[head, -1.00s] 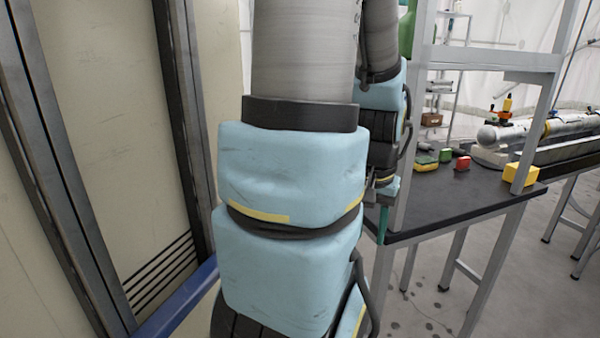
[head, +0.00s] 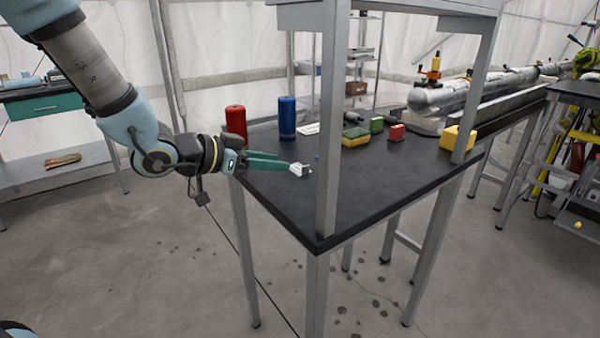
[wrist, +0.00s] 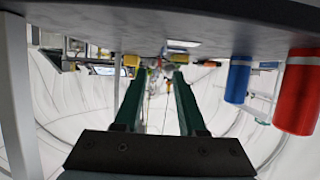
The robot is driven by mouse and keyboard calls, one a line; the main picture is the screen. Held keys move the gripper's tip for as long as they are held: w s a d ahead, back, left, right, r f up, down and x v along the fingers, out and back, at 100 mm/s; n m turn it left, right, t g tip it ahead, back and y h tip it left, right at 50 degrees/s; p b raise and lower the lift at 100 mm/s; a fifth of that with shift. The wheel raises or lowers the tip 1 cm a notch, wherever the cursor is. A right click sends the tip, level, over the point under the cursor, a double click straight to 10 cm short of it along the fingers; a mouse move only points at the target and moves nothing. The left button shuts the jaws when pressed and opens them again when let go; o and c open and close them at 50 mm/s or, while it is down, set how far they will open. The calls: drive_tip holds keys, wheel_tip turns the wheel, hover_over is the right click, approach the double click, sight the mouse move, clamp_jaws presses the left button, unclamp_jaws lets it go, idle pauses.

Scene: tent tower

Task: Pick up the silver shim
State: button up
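A small silver-white block (head: 299,169), which looks like the silver shim, sits on the dark tabletop (head: 370,190) near its left edge. A pale flat patch (wrist: 183,44), probably the same block, shows in the wrist view ahead of the fingers. My gripper (head: 287,163) has long green fingers and reaches in level from the left, low over the table. Its tips are right beside the block; I cannot tell whether they touch it. In the wrist view my gripper (wrist: 159,72) has its fingers apart with nothing visible held between them.
A red can (head: 236,126) and a blue can (head: 287,118) stand behind my gripper. A yellow-green sponge (head: 355,137), a green block (head: 376,125), a red block (head: 396,132) and a yellow block (head: 459,138) lie farther right. A grey frame post (head: 329,120) rises at the table's front.

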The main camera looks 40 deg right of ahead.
sight(300, 175)
drive_tip(key=x, duration=0.3)
drive_tip(key=shift+w+d+f, duration=0.2)
drive_tip(key=shift+w+f+x, duration=0.1)
drive_tip(key=shift+x, duration=1.3)
drive_tip(key=shift+w+f+x, duration=0.1)
drive_tip(key=shift+f+x, duration=0.05)
drive_tip(key=shift+x, duration=1.25)
drive_tip(key=shift+a, duration=0.1)
clamp_jaws()
